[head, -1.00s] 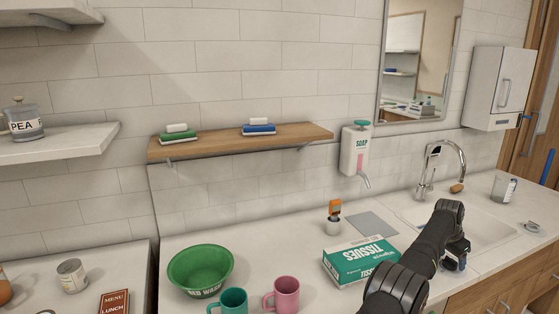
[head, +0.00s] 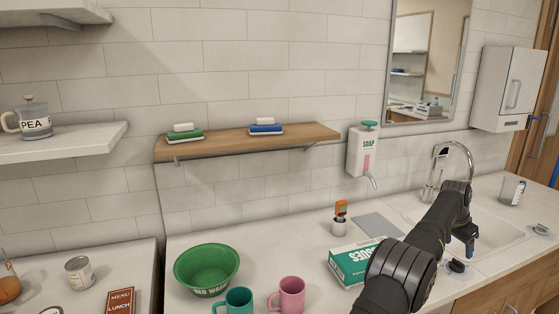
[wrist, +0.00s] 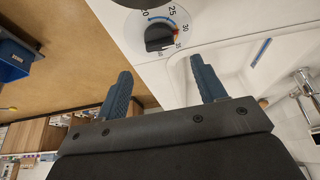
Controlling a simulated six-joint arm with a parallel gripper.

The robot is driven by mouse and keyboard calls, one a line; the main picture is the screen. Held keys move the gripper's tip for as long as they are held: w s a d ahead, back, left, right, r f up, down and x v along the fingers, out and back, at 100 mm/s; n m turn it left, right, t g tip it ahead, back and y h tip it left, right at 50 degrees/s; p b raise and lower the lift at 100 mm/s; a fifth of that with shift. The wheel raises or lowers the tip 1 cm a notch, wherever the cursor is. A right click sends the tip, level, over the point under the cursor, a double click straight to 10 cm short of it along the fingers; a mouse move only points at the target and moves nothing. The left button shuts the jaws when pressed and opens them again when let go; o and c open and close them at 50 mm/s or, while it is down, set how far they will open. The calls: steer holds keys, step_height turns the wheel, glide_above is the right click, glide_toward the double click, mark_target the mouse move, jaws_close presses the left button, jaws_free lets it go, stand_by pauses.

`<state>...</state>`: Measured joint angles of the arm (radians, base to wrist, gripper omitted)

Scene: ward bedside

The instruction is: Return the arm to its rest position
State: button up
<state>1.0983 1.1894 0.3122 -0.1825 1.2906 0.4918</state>
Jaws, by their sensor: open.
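My arm reaches in from the bottom right of the head view, over the counter towards the sink. My gripper (head: 466,246) is at the front edge of the counter, before the sink. In the wrist view my gripper (wrist: 160,90) shows two blue fingers spread apart with nothing between them. Beyond the fingers in the wrist view is a dial (wrist: 160,38) with a black knob and numbers around it. The dial also shows beside the gripper in the head view (head: 456,267). The fingers appear apart from the knob.
A tissue box (head: 350,262) stands close beside my arm. A pink mug (head: 291,294), a teal mug (head: 238,302) and a green bowl (head: 207,270) stand to its left. The sink (head: 492,236) lies behind the gripper. A soap dispenser (head: 362,151) hangs on the wall.

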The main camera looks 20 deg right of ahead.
mark_target(459, 262)
steer(key=v, duration=1)
steer(key=x, duration=1.7)
steer(key=shift+d+f, duration=0.1)
steer(key=shift+f, duration=0.1)
steer(key=shift+d+f, duration=0.1)
steer(key=n+t, duration=0.1)
steer(key=n, duration=0.2)
steer(key=n+t, duration=0.1)
steer(key=n, duration=0.2)
steer(key=shift+s, duration=0.2)
steer(key=v, duration=0.8)
steer(key=shift+s+r+n+y, duration=0.2)
steer(key=shift+r+n+y, duration=0.1)
steer(key=shift+r+y, duration=0.1)
steer(key=shift+d, duration=0.1)
